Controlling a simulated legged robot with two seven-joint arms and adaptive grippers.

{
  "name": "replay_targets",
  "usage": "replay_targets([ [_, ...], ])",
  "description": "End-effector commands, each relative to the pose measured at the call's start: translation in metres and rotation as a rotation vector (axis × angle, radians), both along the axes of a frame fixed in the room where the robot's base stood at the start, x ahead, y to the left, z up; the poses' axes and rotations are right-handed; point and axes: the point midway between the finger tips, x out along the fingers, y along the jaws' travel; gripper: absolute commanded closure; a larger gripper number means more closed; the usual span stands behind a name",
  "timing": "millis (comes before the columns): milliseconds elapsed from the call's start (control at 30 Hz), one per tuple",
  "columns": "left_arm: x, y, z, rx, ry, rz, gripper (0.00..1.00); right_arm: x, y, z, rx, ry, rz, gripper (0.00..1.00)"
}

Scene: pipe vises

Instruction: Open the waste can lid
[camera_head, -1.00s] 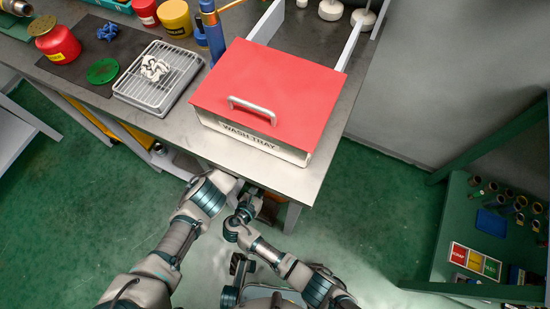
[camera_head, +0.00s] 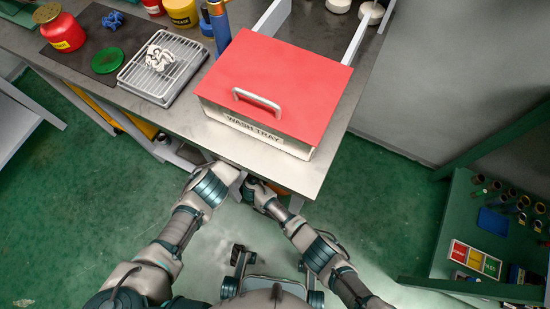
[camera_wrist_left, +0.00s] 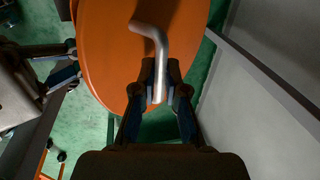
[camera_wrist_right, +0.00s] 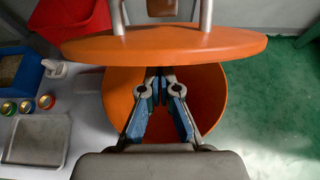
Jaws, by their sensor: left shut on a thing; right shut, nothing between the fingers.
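The waste can (camera_wrist_right: 115,100) is orange and stands below the bench. Its orange lid (camera_wrist_left: 115,60) is raised at this side, with a gap over the can's dark mouth in the right wrist view, where the lid also shows (camera_wrist_right: 90,48). My left gripper (camera_wrist_left: 160,85) is shut on the lid's grey bent handle (camera_wrist_left: 150,30). My right gripper (camera_wrist_right: 160,85) is shut and empty, with its fingertips at the gap under the lid's edge, over the can's mouth. I cannot tell whether they touch the lid. In the head view both grippers and the can are mostly hidden by the bench and arms.
The bench (camera_head: 180,118) overhangs the hands and carries the red-topped wash tray (camera_head: 275,80) and a wire rack tray (camera_head: 160,75). A grey wall (camera_wrist_left: 270,90) is close beside the can.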

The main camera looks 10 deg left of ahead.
Motion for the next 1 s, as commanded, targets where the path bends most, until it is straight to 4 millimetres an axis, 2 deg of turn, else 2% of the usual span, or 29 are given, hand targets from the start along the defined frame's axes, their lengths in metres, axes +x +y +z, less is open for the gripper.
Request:
replay_targets([
  [433,0.000,0.001,-0.002,0.002,-0.001,-0.002,1.00,0.003,-0.002,0.004,-0.001,0.001,0.000,1.00],
  [600,-0.001,0.001,-0.003,0.003,0.000,-0.002,1.00,0.011,-0.005,0.015,-0.001,-0.001,-0.002,1.00],
  [800,-0.002,0.002,-0.004,0.004,0.007,-0.001,1.00,0.012,-0.005,0.017,-0.004,-0.005,-0.001,1.00],
  [833,-0.003,0.002,-0.005,0.005,0.008,-0.001,0.86,0.013,-0.005,0.018,-0.004,-0.006,-0.001,1.00],
  [900,-0.003,0.002,-0.005,0.005,0.009,-0.001,0.69,0.013,-0.005,0.018,-0.003,-0.007,-0.002,1.00],
  [933,-0.003,0.002,-0.005,0.005,0.008,-0.001,0.63,0.013,-0.005,0.018,-0.003,-0.007,-0.002,1.00],
  [1000,-0.003,0.002,-0.004,0.005,0.008,0.000,0.63,0.013,-0.005,0.018,-0.003,-0.007,-0.002,1.00],
])
